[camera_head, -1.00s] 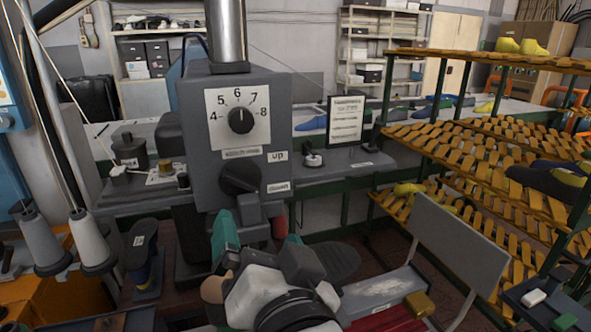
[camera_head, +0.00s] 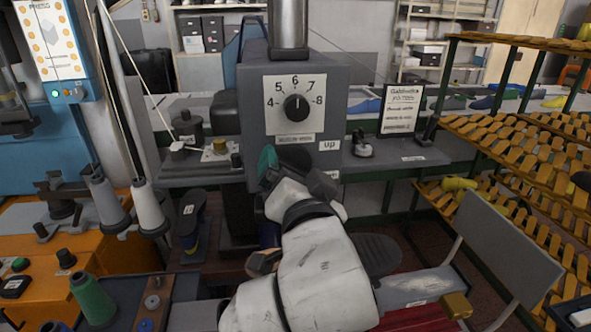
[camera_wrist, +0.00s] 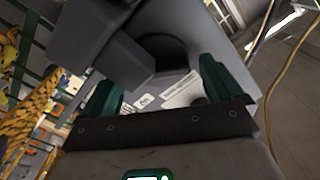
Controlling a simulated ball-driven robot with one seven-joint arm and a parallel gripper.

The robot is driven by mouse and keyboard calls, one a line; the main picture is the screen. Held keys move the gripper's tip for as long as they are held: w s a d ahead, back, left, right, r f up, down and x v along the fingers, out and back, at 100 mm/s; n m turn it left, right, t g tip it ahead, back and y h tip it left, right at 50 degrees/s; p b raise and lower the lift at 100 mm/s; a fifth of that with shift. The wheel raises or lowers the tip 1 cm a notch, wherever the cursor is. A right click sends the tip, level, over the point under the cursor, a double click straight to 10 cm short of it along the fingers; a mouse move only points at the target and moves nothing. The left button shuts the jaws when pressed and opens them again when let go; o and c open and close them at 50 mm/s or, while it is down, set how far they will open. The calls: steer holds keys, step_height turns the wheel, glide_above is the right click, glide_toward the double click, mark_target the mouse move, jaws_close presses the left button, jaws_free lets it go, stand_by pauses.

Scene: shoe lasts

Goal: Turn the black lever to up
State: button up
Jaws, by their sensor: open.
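The black lever (camera_head: 294,156) is on the front of a grey machine box, below a numbered dial (camera_head: 296,107). In the head view my gripper hides most of it. In the wrist view the lever (camera_wrist: 165,50) shows a dark round base and a broad grey handle towards the left finger. My gripper (camera_head: 288,174) is open, close in front of the lever; its green fingers also show in the wrist view (camera_wrist: 160,88), one either side of the labels. The "up" label (camera_head: 329,145) is right of the lever. I cannot tell whether a finger touches the handle.
Thread cones (camera_head: 148,208) stand at left by an orange bench. A framed sign (camera_head: 402,109) stands on the bench behind, right of the machine. A grey chair (camera_head: 505,240) and slatted racks (camera_head: 500,140) fill the right side.

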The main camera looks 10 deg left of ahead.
steer(key=shift+c, duration=0.3)
steer(key=c, duration=1)
steer(key=shift+n, duration=0.4)
steer(key=n+p, duration=0.1)
steer(key=n, duration=0.1)
steer(key=shift+r+n, duration=0.1)
steer(key=shift+n, duration=0.3)
steer(key=n+p, duration=0.1)
steer(key=n, duration=0.2)
steer(key=shift+a+n+p, duration=0.1)
steer(key=shift+n+p, duration=0.2)
steer(key=n+p, duration=0.1)
steer(key=n, duration=0.3)
steer(key=shift+p, duration=0.4)
steer(key=shift+a+n+p, duration=0.1)
steer(key=shift+n+p, duration=0.3)
steer(key=shift+n, duration=0.9)
steer(key=shift+s, duration=0.1)
